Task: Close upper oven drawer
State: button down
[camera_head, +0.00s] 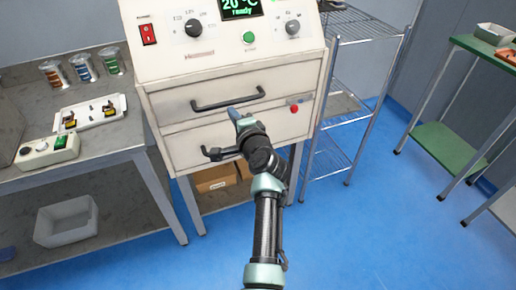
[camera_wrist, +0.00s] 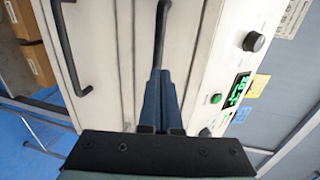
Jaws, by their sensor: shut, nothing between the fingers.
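The white oven (camera_head: 172,72) stands ahead, with two drawers below its control panel. The upper drawer (camera_head: 180,105) has a dark bar handle (camera_head: 228,99); its front looks about flush with the oven body, though I cannot tell if a small gap remains. My gripper (camera_head: 234,112) is shut and empty, its tip just below the middle of that handle in the head view. In the wrist view the blue fingers (camera_wrist: 161,74) are together, close to the upper handle (camera_wrist: 161,28); whether they touch is unclear. The lower drawer's handle (camera_wrist: 66,45) is partly hidden by my arm in the head view.
A grey bench (camera_head: 105,143) with a white tray (camera_head: 92,112) and several jars stands left. A wire rack (camera_head: 345,105) is close on the oven's right. A red button (camera_head: 294,108) sits right of the drawers. Blue floor is clear at front right.

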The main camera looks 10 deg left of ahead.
jog(key=p+v, duration=0.2)
jog(key=v, duration=0.8)
jog(key=s+d+r+n+t+h, duration=0.1)
jog(key=d+r+n+t, duration=0.2)
jog(key=r, duration=1)
jog(key=s+d+r+n+t+h, duration=0.1)
jog(key=s+r+n+t, duration=0.3)
jog(key=r, duration=1)
jog(key=s+d+r+n+t+h, duration=0.3)
jog(key=s+r+t, duration=0.1)
jog(key=s+r, duration=0.6)
jog(key=s+d+r+n+t+h, duration=0.25)
jog(key=s+r, duration=0.45)
jog(key=r, duration=0.4)
notch_tip(320, 180, up, 15)
jog(key=w+p, duration=0.1)
jog(key=p, duration=1.4)
